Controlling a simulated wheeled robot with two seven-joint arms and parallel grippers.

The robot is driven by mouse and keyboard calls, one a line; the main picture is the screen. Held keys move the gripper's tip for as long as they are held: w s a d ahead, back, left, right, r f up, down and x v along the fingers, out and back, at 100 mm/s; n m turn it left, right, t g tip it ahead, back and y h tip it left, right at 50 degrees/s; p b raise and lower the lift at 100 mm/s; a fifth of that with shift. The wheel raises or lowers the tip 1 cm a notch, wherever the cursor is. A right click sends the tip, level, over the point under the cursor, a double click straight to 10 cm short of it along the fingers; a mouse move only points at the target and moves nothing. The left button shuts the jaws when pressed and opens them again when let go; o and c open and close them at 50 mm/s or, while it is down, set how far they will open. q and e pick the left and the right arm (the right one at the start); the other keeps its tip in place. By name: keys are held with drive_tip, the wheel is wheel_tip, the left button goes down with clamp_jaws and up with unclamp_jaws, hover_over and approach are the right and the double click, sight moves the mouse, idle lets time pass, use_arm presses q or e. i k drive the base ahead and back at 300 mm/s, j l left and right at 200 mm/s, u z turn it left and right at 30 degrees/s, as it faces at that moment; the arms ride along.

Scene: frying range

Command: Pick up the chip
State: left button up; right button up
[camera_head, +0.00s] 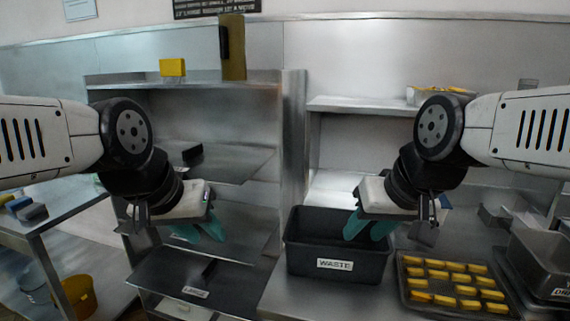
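Several yellow-orange chips (441,275) lie in rows on a dark tray (423,307) on the counter at the lower right. My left gripper (204,236) has teal fingers set apart; it is open and empty, in front of the steel shelves left of centre. My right gripper (366,234) also has its teal fingers apart and looks empty. It is over the right part of the waste bin in the picture, left of the chip tray. No chip shows in either gripper.
The dark bin marked WASTE (335,265) stands left of the tray. A dark metal container (545,262) stands right of it. A steel shelf (350,105) hangs behind my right arm. A yellow bucket (78,296) is at the lower left.

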sight(415, 294)
drive_tip(key=z, duration=1.1)
drive_tip(key=i+l+z, duration=0.45)
drive_tip(key=k+l, duration=0.1)
